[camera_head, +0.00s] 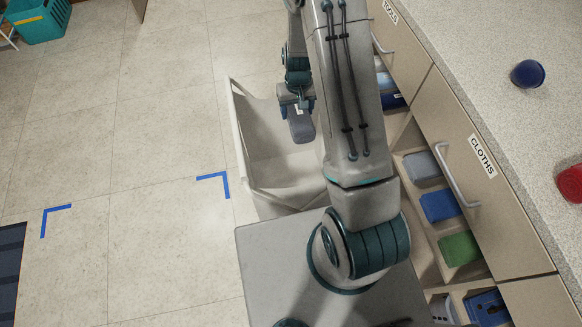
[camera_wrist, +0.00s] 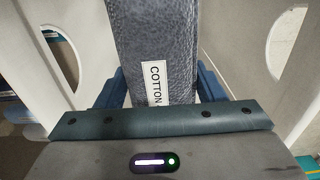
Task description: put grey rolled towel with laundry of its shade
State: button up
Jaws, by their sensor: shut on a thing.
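The grey rolled towel (camera_head: 301,126) is held in my gripper (camera_head: 296,103), over a pale laundry bin (camera_head: 239,128). In the wrist view the towel (camera_wrist: 150,45) is a speckled grey roll with a white label reading "COTTON"; the blue fingers of my gripper (camera_wrist: 158,88) are shut on it from both sides. The bin's pale walls (camera_wrist: 220,40) with oval handle openings surround it there. The visible part of the bin's inside looks bare in the head view. My arm hides its right side, and I see no label on it.
The counter (camera_head: 480,60) carries a blue cup (camera_head: 527,73) and a red object (camera_head: 571,183). A teal crate (camera_head: 40,20) stands far left; open floor lies between.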

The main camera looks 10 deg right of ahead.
jog(key=o, duration=1.2)
notch_tip(320, 180, up, 14)
jog(key=p, duration=0.1)
jog(key=s+r+t+p, duration=0.2)
jog(key=s+r+p, duration=0.5)
jog(key=s+r, duration=1.3)
jog(key=shift+s+a+r+t, duration=0.25)
jog(key=shift+a+r+t, duration=0.15)
jog(key=shift+r, duration=0.45)
